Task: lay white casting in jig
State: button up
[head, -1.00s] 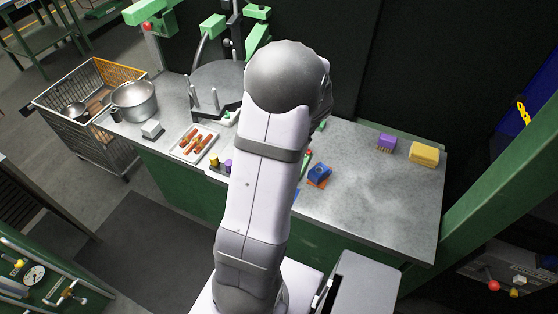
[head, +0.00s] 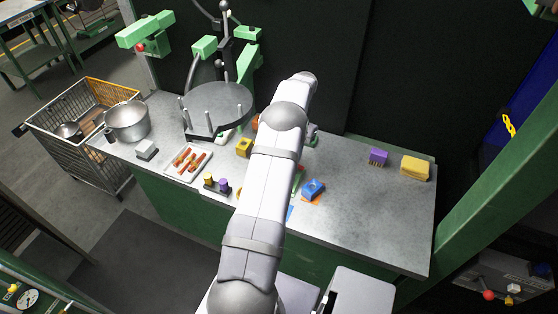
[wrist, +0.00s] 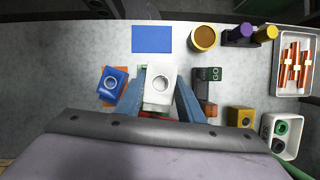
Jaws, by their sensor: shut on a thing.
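The white casting (wrist: 158,88), a pale block with a round hole in its top, is between the two blue fingers of my gripper (wrist: 161,94) in the wrist view. My gripper is shut on it. A bit of green shows at its left side and some red just below it, but I cannot tell what these belong to. No jig can be made out with certainty; the casting hides what lies under it. In the head view my arm hides the gripper and the casting.
Left of the casting, a blue block (wrist: 113,82) sits on an orange piece. Right stand a dark GO gauge (wrist: 208,75) and yellow block (wrist: 240,117). The bench's right (head: 376,216) is largely clear.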

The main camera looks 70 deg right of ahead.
jog(key=shift+s+d+n+g, duration=0.15)
jog(key=shift+s+n+g, duration=0.25)
jog(key=shift+n, duration=0.4)
jog(key=shift+f+b, duration=1.7)
jog(key=shift+f, duration=1.5)
